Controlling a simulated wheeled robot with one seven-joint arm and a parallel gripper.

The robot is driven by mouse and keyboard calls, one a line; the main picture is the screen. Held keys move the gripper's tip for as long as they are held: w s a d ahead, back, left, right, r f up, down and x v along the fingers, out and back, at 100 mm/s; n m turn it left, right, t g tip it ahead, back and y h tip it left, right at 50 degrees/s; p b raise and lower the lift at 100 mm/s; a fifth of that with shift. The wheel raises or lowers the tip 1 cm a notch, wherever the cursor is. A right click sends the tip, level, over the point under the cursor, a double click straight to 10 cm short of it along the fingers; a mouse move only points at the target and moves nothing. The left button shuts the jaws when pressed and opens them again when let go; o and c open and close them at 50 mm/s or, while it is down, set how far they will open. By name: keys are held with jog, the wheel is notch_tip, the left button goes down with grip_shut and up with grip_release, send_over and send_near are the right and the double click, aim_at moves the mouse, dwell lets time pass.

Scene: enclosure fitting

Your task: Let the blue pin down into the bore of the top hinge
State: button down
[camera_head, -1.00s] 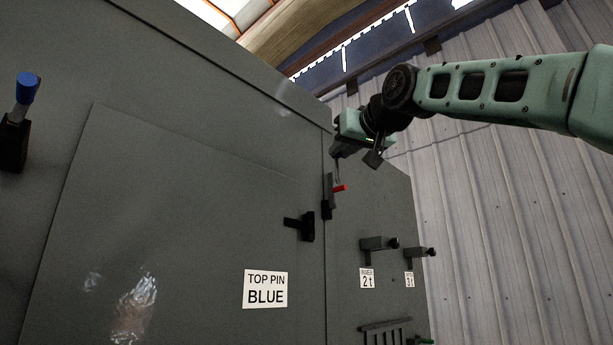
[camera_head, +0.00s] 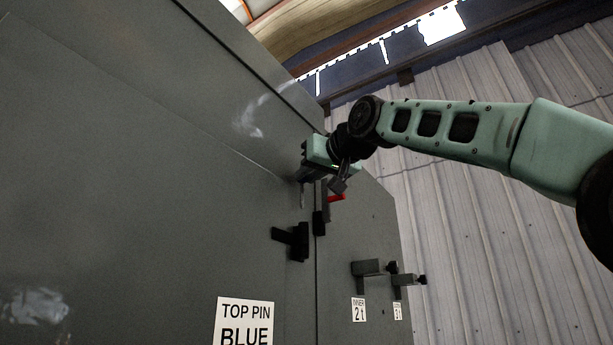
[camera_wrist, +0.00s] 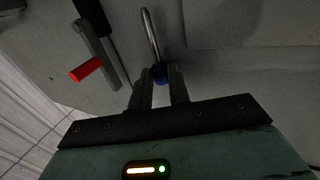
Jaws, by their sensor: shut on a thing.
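My gripper (camera_head: 303,181) is up by the top right part of the grey door, with its jaws pointing down. In the wrist view my gripper (camera_wrist: 160,84) is shut on the blue head (camera_wrist: 160,74) of the pin. The pin's bare metal shaft (camera_wrist: 150,35) sticks out beyond the jaws. In the head view the shaft (camera_head: 302,197) hangs below the jaws, above and apart from a black bracket (camera_head: 293,241), which looks like the top hinge. The bracket's bore is not visible in either view.
A black latch with a red handle (camera_head: 336,198) stands right beside my gripper; the red handle also shows in the wrist view (camera_wrist: 85,69). Black holders (camera_head: 369,268) stick out lower right. A "TOP PIN BLUE" label (camera_head: 244,322) is on the grey enclosure.

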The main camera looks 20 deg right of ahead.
jog(key=shift+s, duration=0.1)
jog(key=shift+s+d+f+b, duration=0.1)
jog(key=shift+s+f+b, duration=0.05)
jog(key=shift+f+b, duration=0.55)
jog(key=shift+s+f+b, duration=0.1)
jog(key=shift+f+b, duration=0.55)
notch_tip(320, 180, down, 7)
jog(key=b, duration=0.6)
dwell(3.4)
jog(key=c, duration=1.2)
grip_release()
jog(key=shift+c, duration=0.2)
jog(key=shift+r, duration=0.1)
jog(key=b+v, duration=0.6)
jog(key=v, duration=1.1)
jog(key=shift+s, duration=0.2)
